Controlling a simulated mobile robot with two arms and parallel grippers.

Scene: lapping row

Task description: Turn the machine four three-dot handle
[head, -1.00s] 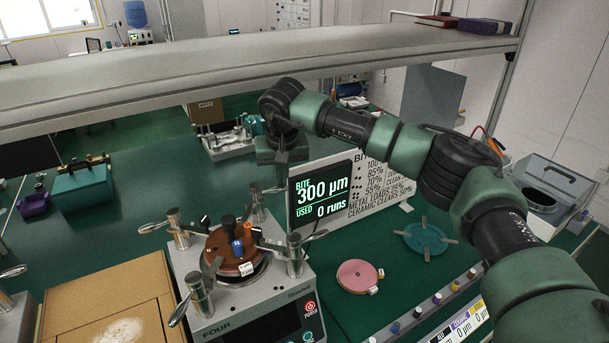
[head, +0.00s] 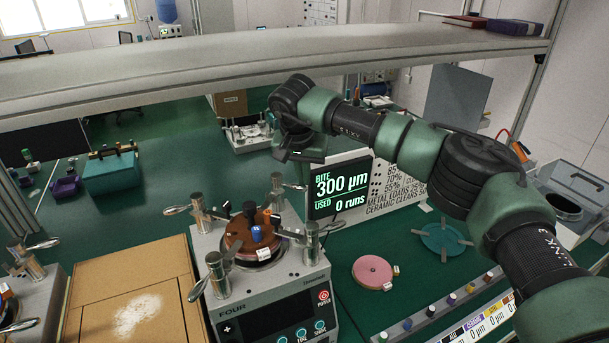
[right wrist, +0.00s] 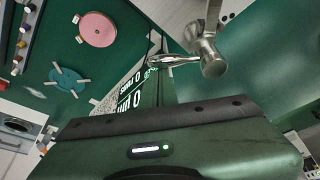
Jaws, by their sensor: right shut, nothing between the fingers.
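Machine four (head: 250,309), labelled FOUR, stands in front of me with a brown round plate (head: 240,240) on top. Several metal posts with lever handles stand around the plate: back left (head: 199,212), back right (head: 277,190), front left (head: 216,275) and front right (head: 311,243). I cannot make out dots on any of them. My right gripper (head: 302,160) is shut and empty, above and behind the back-right handle, in front of the display board. In the right wrist view a post with its lever (right wrist: 210,55) shows just beyond the gripper body, apart from it. My left gripper is not in view.
The display board (head: 341,190) reads 300 µm and 0 runs, close behind the machine. A cardboard box (head: 130,285) is at left. A shelf (head: 200,70) spans above.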

